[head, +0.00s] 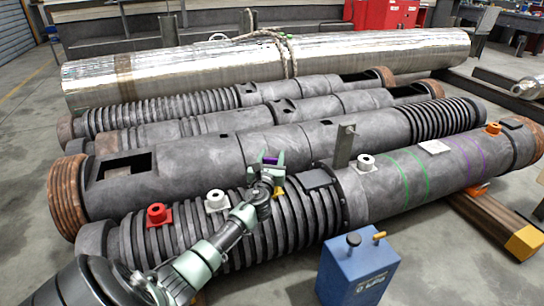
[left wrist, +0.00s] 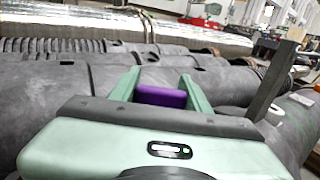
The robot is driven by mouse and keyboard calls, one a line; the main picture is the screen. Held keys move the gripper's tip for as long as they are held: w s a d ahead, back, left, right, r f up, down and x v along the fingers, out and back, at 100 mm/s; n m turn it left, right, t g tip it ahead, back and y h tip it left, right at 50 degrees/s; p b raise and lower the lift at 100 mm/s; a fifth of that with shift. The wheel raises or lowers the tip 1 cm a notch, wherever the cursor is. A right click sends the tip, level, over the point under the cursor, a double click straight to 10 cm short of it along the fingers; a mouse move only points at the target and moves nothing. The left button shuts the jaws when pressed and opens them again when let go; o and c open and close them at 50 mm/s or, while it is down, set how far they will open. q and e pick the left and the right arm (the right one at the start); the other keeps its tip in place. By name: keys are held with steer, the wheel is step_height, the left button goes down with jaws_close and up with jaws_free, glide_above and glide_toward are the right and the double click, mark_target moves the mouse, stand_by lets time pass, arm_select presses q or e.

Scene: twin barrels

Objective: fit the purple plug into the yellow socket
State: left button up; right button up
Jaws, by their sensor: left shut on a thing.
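My left gripper (head: 270,160) is shut on the purple plug (head: 271,160), above the ribbed part of the near barrel. In the left wrist view the plug (left wrist: 162,96) sits between the two green fingers (left wrist: 161,90). A small yellow part (head: 279,191), likely the yellow socket, shows on the near barrel just below and right of the gripper. The gripper and arm partly hide it. The plug is apart from it, higher up. My right gripper is not in view.
The near barrel also carries a red socket (head: 157,215), white sockets (head: 217,201) (head: 366,163) and an orange one (head: 493,128). A grey upright plate (head: 344,146) stands right of the gripper. A blue box (head: 357,270) stands in front. More barrels lie behind.

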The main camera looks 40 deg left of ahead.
mark_target(272, 163)
arm_select(q)
steer(key=shift+f+b, duration=0.7)
steer(key=shift+f, duration=0.2)
steer(key=shift+f+b, duration=0.55)
steer(key=shift+f, duration=0.05)
steer(key=o, duration=1.5)
steer(key=shift+o, duration=0.2)
steer(key=p+v, duration=0.3)
steer(key=v, duration=0.4)
steer(key=shift+s+d, duration=0.2)
steer(key=shift+s, duration=0.15)
